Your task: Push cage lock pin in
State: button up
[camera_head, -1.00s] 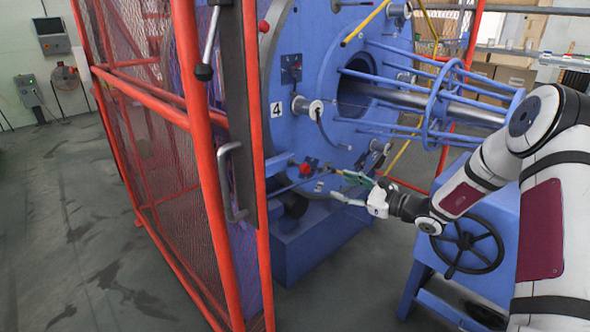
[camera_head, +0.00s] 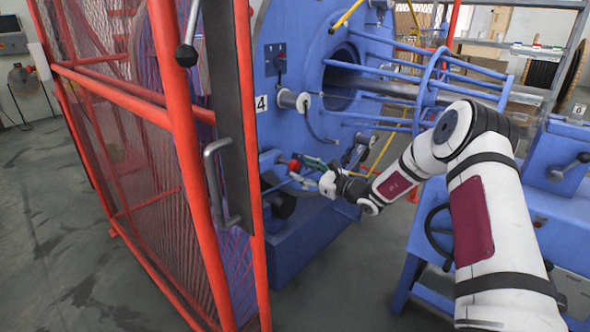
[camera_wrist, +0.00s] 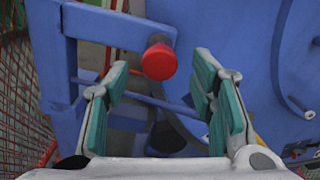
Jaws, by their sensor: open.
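A red round knob (camera_head: 294,165), which looks like the end of the lock pin, sits on a blue bracket low on the blue machine face. In the wrist view the red knob (camera_wrist: 159,60) faces me on the end of a blue bracket arm (camera_wrist: 112,27). My gripper (camera_head: 311,173) is just to the right of the knob in the head view. In the wrist view my gripper (camera_wrist: 160,95) has its green-padded fingers spread, with the knob ahead between and slightly beyond the tips, apart from them.
A red mesh guard (camera_head: 110,130) with an upright post and grey handle (camera_head: 213,175) stands left of the knob. A blue tube frame (camera_head: 430,85) projects above my arm. A black handwheel (camera_head: 437,230) is at lower right. Open floor (camera_head: 60,270) lies at left.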

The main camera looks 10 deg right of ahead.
aim_at(297, 167)
jog(key=shift+x, duration=1.9)
jog(key=shift+c, duration=0.6)
